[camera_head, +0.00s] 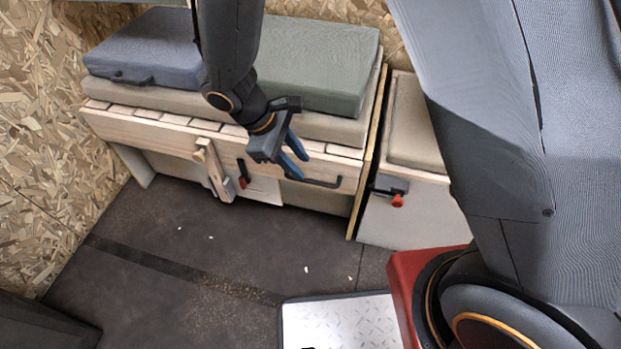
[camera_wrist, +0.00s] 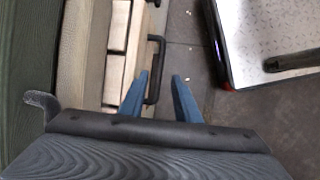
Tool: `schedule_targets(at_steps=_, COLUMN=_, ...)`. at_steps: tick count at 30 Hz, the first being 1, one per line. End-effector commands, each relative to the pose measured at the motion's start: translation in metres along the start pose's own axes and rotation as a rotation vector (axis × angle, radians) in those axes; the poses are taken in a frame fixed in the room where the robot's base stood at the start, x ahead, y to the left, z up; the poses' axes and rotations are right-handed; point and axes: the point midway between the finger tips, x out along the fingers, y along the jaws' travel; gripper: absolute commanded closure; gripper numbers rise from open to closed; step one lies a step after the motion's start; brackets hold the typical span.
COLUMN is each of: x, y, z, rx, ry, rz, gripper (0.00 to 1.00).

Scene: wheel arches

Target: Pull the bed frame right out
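The bed frame (camera_head: 140,128) is a pale wooden slatted frame with a front board, pushed in under the cushions along the back wall. A black bar handle (camera_head: 322,183) is on the right part of its front board. My gripper (camera_head: 302,167) is open with its blue fingers close to the handle's left part. In the wrist view, the handle (camera_wrist: 158,68) shows between the two fingertips (camera_wrist: 161,75), nearer the left finger. I cannot tell whether a finger touches it. The bed frame's slats (camera_wrist: 117,40) show left of the handle.
A blue-grey cushion (camera_head: 145,48) and a green cushion (camera_head: 315,62) lie on a beige mattress (camera_head: 335,130). A wooden leg (camera_head: 213,170) stands at the front board. A cabinet with a red-knobbed latch (camera_head: 397,200) is to the right. The dark floor (camera_head: 200,245) in front is mostly clear.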

Motion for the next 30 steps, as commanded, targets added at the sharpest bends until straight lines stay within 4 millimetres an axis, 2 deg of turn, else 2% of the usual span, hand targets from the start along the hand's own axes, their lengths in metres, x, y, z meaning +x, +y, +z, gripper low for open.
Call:
schedule_targets(at_steps=6, x=0.035, y=-0.001, z=0.001, rx=0.001, ry=-0.004, rz=-0.003, gripper=0.71)
schedule_targets(at_steps=12, x=0.060, y=0.000, z=0.001, rx=0.002, ry=-0.002, rz=-0.002, gripper=0.71)
schedule_targets(at_steps=17, x=0.069, y=0.000, z=0.001, rx=0.001, ry=-0.001, rz=-0.002, gripper=0.71)
schedule_targets(at_steps=25, x=0.070, y=0.000, z=0.001, rx=0.001, ry=-0.001, rz=-0.002, gripper=0.71)
schedule_targets(at_steps=30, x=0.069, y=0.000, z=0.001, rx=0.002, ry=0.000, rz=-0.002, gripper=0.99)
